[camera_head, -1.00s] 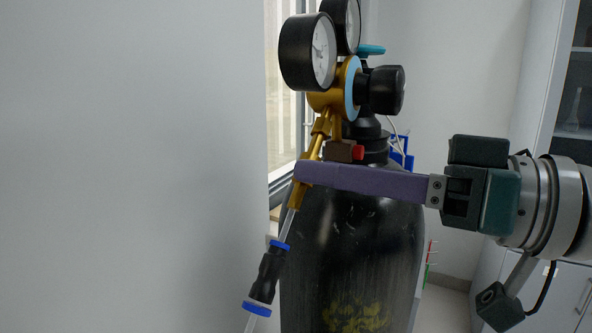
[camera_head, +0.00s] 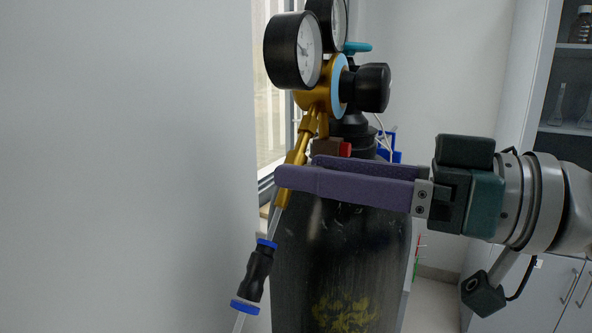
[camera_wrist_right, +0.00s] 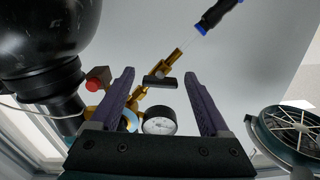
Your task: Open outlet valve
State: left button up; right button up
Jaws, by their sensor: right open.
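A dark gas cylinder (camera_head: 340,255) carries a brass regulator (camera_head: 318,98) with two round gauges; the nearer gauge (camera_head: 296,50) faces right. A brass outlet tube (camera_head: 300,146) slopes down left from the regulator. A small black bar-shaped handle, which looks like the outlet valve (camera_wrist_right: 160,82), crosses the brass tube in the right wrist view; I cannot make it out in the head view. My right gripper (camera_head: 298,170) is open, its purple fingers at the tube's lower part. In the right wrist view the handle appears between the fingertips (camera_wrist_right: 160,79); contact is unclear. My left gripper is not in view.
A black knob (camera_head: 373,87) and a teal handle (camera_head: 357,47) sit above my right gripper. A brown block with a red end (camera_head: 344,149) is just above the fingers. A black hose connector (camera_head: 254,276) hangs below left. A pale wall fills the left; cabinets stand right.

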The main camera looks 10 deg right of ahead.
jog(key=b+v, duration=0.2)
jog(key=v, duration=0.8)
jog(key=shift+a, duration=0.1)
